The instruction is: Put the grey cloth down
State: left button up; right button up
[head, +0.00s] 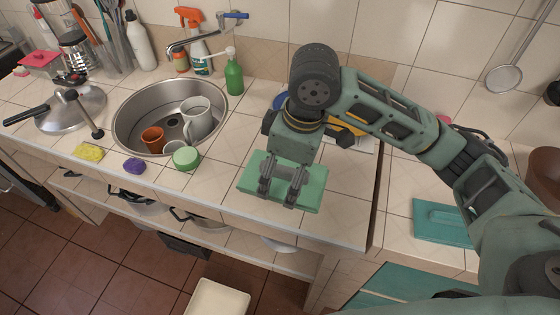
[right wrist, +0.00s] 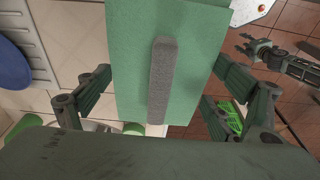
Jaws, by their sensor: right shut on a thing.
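My right gripper (head: 284,185) is shut on a flat green slab (head: 255,172) above the front of the counter, right of the sink. In the right wrist view the slab (right wrist: 200,50) fills the middle, between the two fingers. A narrow grey, rough-textured strip (right wrist: 160,80) runs along its face. I cannot tell whether this strip is the grey cloth; no other grey cloth shows. The slab hides the tiles below it. A small gripper (right wrist: 258,47), probably my left one, shows over the floor in the right wrist view, too small to judge; it is outside the head view.
The sink (head: 122,122) holds a white mug (head: 198,120) and a brown cup (head: 153,138). A yellow sponge (head: 88,152), a purple sponge (head: 134,165) and a green round item (head: 186,157) lie along the front edge. A teal board (head: 440,222) lies at right. Bare tiles surround the slab.

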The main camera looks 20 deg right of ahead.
aim_at(279, 159)
jog(key=w+f, duration=0.2)
jog(key=w, duration=0.1)
jog(key=w+f+p, duration=0.1)
jog(key=w, duration=0.1)
jog(key=shift+a, duration=0.2)
jog(key=w+f, duration=0.1)
jog(key=w+f+p, duration=0.1)
jog(key=w, duration=0.1)
jog(key=shift+w+a, duration=0.1)
jog(key=shift+w, duration=0.2)
jog(key=shift+w+f, duration=0.8)
jog(key=shift+w, duration=0.35)
jog(key=shift+f, duration=0.25)
notch_tip(279, 159, down, 2)
jog(key=shift+f+p, duration=0.25)
jog(key=shift+p, duration=0.45)
jog(key=shift+f, duration=0.4)
pick_arm(q)
jog(key=shift+g, duration=0.3)
jog(key=shift+s+a+r, duration=0.1)
jog(key=shift+s+r, duration=0.45)
jog(key=shift+s, duration=0.3)
jog(key=shift+s+r, duration=0.5)
jog(key=shift+s, duration=0.3)
jog(key=shift+s+a+r, duration=0.1)
jog(key=shift+s+r, duration=0.45)
jog(key=shift+s, duration=0.3)
pick_arm(e)
jog(key=shift+f, duration=0.2)
